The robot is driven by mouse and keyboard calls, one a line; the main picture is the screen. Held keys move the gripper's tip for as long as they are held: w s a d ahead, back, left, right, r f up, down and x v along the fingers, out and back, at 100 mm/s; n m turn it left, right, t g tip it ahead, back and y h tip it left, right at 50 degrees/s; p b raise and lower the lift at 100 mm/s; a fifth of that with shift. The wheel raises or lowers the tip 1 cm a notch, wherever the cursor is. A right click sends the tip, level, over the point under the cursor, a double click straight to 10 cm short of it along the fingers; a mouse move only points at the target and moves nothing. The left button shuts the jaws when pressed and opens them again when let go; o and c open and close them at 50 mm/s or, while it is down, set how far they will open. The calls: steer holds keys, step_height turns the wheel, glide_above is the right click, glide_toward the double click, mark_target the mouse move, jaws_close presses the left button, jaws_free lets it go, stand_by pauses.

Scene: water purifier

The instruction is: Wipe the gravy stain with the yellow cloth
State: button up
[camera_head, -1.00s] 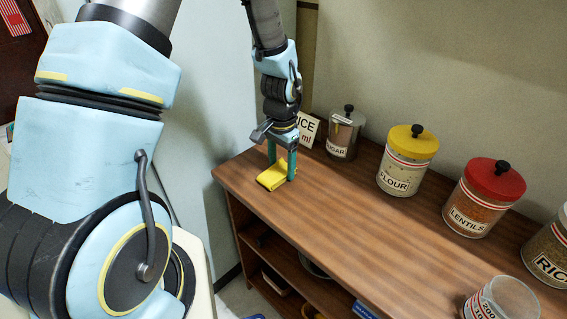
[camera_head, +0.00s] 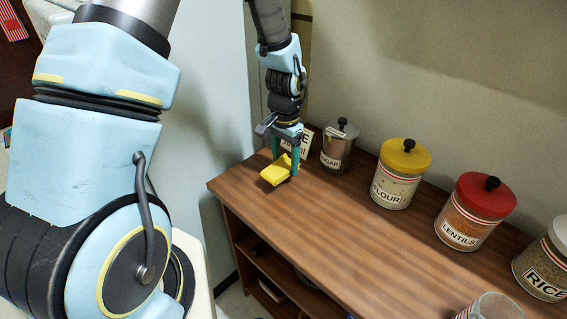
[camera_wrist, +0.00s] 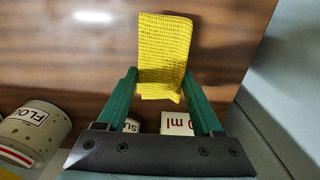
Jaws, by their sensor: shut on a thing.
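The yellow cloth (camera_head: 276,170) is folded and sits at the left end of the wooden counter top. My gripper (camera_head: 287,168) is shut on the cloth, its green fingers on either side of it. In the wrist view the cloth (camera_wrist: 165,50) stands out from between the two fingertips (camera_wrist: 162,82). I cannot tell whether it touches the wood or is held just above it. No gravy stain can be made out in either view; the cloth and gripper hide part of the wood.
A sign (camera_head: 303,140) and a sugar jar (camera_head: 338,147) stand behind my gripper. A flour jar (camera_head: 401,175), a lentils jar (camera_head: 474,212) and a rice jar (camera_head: 542,268) line the wall. A clear measuring cup (camera_head: 491,308) is at the bottom right. The middle of the counter (camera_head: 350,225) is clear.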

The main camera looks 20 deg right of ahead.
steer(key=shift+r+p, duration=1.35)
steer(key=shift+r, duration=0.75)
steer(key=shift+f, duration=0.1)
